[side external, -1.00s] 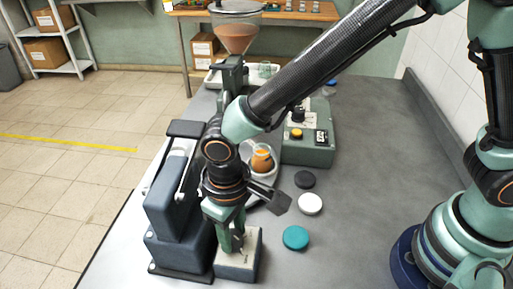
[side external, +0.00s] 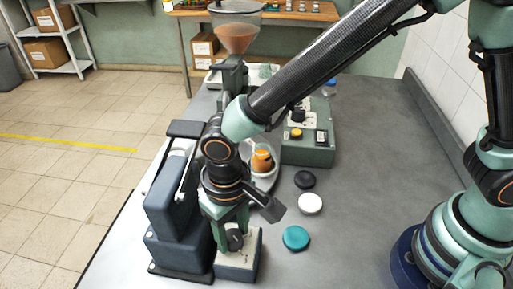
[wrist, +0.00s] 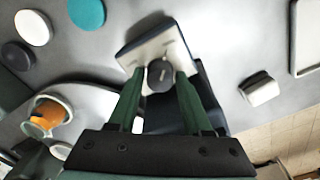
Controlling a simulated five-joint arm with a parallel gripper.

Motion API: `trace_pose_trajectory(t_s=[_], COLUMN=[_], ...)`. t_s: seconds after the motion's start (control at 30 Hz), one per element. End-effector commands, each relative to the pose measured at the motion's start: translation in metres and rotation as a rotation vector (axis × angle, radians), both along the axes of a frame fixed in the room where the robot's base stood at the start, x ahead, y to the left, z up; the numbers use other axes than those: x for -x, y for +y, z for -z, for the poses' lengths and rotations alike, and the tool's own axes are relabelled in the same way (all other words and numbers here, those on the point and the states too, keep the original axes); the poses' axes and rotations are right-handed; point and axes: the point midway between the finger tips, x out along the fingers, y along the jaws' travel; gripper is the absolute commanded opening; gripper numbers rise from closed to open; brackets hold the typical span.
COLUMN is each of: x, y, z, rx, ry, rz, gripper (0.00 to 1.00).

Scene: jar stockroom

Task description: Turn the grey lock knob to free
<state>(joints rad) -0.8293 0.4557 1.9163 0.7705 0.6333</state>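The grey lock knob (wrist: 160,76) is round and dark, on a pale panel on top of a dark blue-grey box (side external: 236,272). In the side view the knob (side external: 235,239) shows just under my gripper (side external: 229,222). In the wrist view my gripper (wrist: 160,90) has one green finger on each side of the knob, with a small gap visible on each side. It is open and holds nothing. Faint marks show on the panel, too small to read. I cannot tell which mark the knob points to.
A tall dark device (side external: 172,205) stands close left of the box. Lids in teal (side external: 296,238), white (side external: 310,204) and black (side external: 305,180) lie to the right. The right of the counter is clear.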

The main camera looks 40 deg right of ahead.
Motion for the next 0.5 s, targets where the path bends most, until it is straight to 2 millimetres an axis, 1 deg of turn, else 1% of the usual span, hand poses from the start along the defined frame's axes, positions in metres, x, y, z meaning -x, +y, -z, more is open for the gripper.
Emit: trace_pose_trajectory(t_s=[0.33, 0.43, 0.5], x=[0.000, -0.001, -0.001], y=[0.000, 0.001, 0.001], z=[0.000, -0.004, -0.012], rx=[-0.001, -0.003, -0.003], ry=[-0.001, -0.003, -0.003], rz=[-0.001, -0.001, -0.001], gripper=[0.69, 0.69, 0.69])
